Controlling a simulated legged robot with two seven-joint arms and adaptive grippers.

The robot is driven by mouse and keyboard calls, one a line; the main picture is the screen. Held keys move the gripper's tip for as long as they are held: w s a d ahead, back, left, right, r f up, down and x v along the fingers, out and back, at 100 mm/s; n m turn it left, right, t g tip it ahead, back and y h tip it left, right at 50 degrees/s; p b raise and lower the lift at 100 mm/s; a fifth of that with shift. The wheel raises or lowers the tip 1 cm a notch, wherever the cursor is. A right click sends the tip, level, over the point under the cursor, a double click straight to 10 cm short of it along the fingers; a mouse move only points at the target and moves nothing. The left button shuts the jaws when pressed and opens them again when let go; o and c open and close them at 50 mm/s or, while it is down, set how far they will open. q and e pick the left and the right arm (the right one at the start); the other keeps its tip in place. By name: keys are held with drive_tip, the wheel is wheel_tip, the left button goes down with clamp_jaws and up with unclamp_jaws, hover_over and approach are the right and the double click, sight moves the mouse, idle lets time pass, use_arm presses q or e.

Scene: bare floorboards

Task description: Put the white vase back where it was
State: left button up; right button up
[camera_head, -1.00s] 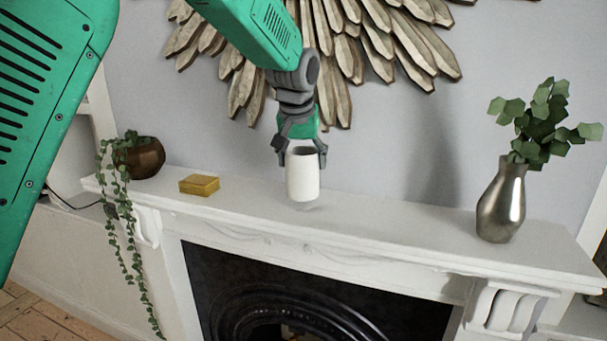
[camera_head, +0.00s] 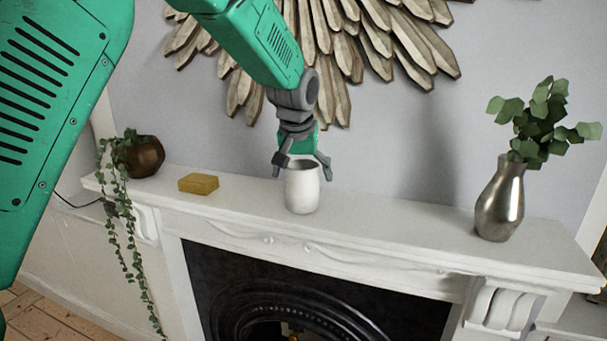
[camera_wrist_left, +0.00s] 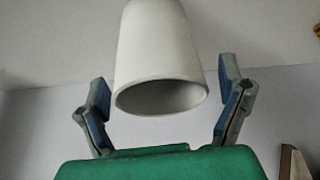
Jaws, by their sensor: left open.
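The white vase (camera_head: 302,188) stands upright on the white mantel shelf (camera_head: 380,218), near the middle of its length. My left gripper (camera_head: 302,166) is just above the vase, its fingers spread wide around the rim. In the left wrist view the vase (camera_wrist_left: 160,50) shows with its dark mouth facing my left gripper (camera_wrist_left: 168,105). There are gaps between the vase and both fingers there, so the gripper is open and holds nothing. My right gripper is not in view.
A gold box (camera_head: 199,184) and a brown pot (camera_head: 145,157) with a trailing plant are to the left on the shelf. A silver vase (camera_head: 500,203) with green leaves stands to the right. A wooden sunburst decoration (camera_head: 340,60) hangs on the wall behind.

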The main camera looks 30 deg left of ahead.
use_arm(q)
drive_tip(key=b+v, duration=0.1)
drive_tip(key=v, duration=1.1)
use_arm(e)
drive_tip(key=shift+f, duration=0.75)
use_arm(q)
drive_tip(key=shift+s+d+f, duration=0.1)
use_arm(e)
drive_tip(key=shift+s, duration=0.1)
